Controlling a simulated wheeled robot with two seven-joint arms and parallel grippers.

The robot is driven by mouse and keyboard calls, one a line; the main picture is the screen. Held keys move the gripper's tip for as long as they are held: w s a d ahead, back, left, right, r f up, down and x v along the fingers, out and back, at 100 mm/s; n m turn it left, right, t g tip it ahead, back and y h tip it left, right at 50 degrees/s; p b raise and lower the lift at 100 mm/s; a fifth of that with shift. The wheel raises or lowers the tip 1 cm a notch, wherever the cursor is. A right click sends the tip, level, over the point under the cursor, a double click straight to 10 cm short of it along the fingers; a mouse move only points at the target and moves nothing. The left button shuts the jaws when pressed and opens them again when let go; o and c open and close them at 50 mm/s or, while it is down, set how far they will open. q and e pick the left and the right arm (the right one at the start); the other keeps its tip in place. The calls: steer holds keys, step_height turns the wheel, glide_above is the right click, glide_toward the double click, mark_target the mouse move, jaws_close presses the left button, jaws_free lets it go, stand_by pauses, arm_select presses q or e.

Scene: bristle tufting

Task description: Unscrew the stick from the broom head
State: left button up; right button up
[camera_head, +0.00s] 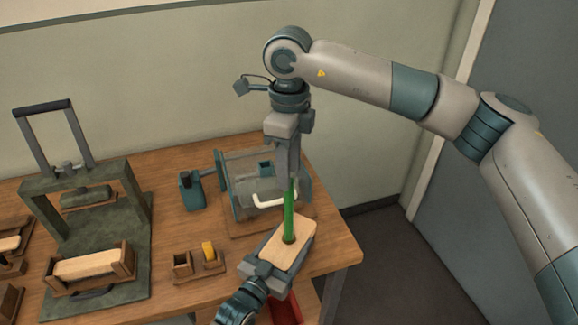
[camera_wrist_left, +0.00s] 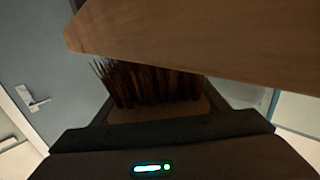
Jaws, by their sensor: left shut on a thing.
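The broom head (camera_head: 301,236) is a pale wooden block above the table's front right part. A green stick (camera_head: 290,215) stands upright in it, its lower end at the block's top face. My left gripper (camera_head: 279,256) is shut on the broom head from the front left.
A teal-framed clear fixture with a white handle (camera_head: 275,199) stands just behind the broom head. A green press (camera_head: 95,215) stands at the left. Small wooden holders (camera_head: 183,267) and a teal container (camera_head: 191,190) lie between. A red bin (camera_head: 286,309) is below the front edge.

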mark_target(289, 201)
steer(key=shift+m, duration=0.3)
steer(key=shift+f, duration=0.1)
steer(key=shift+f, duration=5.9)
jaws_close()
steer(key=shift+n, duration=1.5)
steer(key=shift+r, duration=0.35)
steer(key=shift+r, duration=0.7)
